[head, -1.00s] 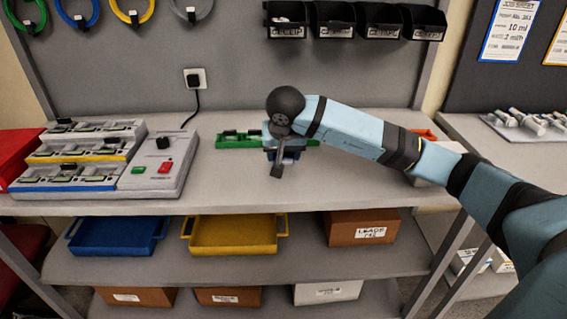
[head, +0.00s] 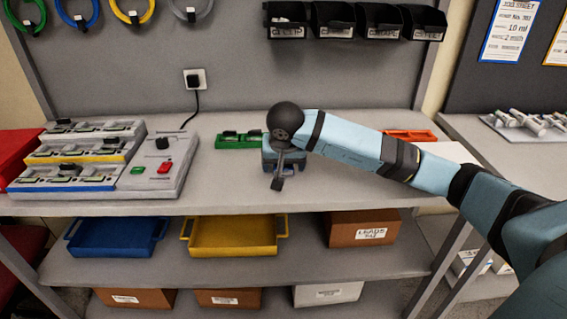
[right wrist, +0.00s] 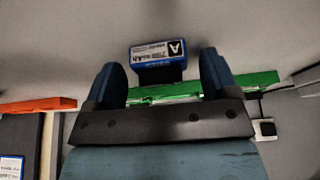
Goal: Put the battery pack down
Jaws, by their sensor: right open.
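The battery pack (right wrist: 158,60) is a dark block with a blue and white label marked "A". In the right wrist view it lies on the grey bench top, just past the open fingertips and roughly between them. My right gripper (right wrist: 166,75) is open and empty, apart from the pack as far as I can see. In the head view my right gripper (head: 284,165) hangs over the bench, and my wrist hides most of the pack. My left gripper is not in view.
A green tray (head: 232,141) lies just behind my right gripper, and an orange tray (head: 410,135) to the right. A stepped charging rack (head: 75,155) with a red and a green button stands on the left. Blue (head: 115,250) and yellow (head: 232,252) trays sit on the shelf below.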

